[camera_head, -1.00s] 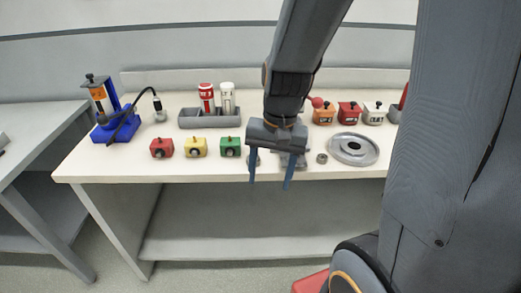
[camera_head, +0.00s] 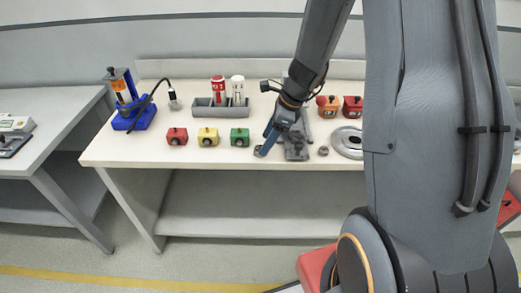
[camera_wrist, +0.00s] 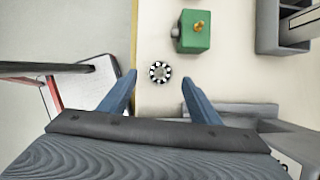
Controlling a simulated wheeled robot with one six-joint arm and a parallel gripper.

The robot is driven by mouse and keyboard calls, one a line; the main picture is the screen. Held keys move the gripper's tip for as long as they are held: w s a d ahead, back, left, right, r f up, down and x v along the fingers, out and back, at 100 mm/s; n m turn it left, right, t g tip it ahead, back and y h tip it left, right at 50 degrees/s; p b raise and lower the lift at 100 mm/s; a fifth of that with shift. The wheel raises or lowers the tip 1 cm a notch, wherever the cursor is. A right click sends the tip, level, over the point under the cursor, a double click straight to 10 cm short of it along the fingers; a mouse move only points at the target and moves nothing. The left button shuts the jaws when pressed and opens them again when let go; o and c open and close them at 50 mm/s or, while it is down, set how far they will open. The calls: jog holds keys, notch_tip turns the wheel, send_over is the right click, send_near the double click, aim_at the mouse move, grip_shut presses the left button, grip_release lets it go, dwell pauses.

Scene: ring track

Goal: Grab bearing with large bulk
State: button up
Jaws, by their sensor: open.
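A small ring-shaped bearing (camera_wrist: 159,72) with black and white segments lies flat on the cream table, close to its edge, in the wrist view. In the head view it shows as a small grey ring (camera_head: 258,151) near the front edge. My gripper (camera_wrist: 159,79) is open, with its blue fingers apart on either side of the bearing in the picture and nothing between them; the height above it is unclear. In the head view my gripper (camera_head: 268,140) tilts to the left. Another small grey ring (camera_head: 323,151) and a large round metal disc (camera_head: 344,139), partly hidden by my arm, lie to the right.
A green block (camera_head: 239,137), also in the wrist view (camera_wrist: 194,31), stands near the bearing, with yellow (camera_head: 208,137) and red (camera_head: 177,136) blocks beyond. A grey fixture (camera_head: 296,148) stands right of my gripper.

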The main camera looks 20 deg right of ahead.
jog(key=shift+x, duration=1.5)
jog(key=c, duration=1.2)
jog(key=shift+r, duration=0.1)
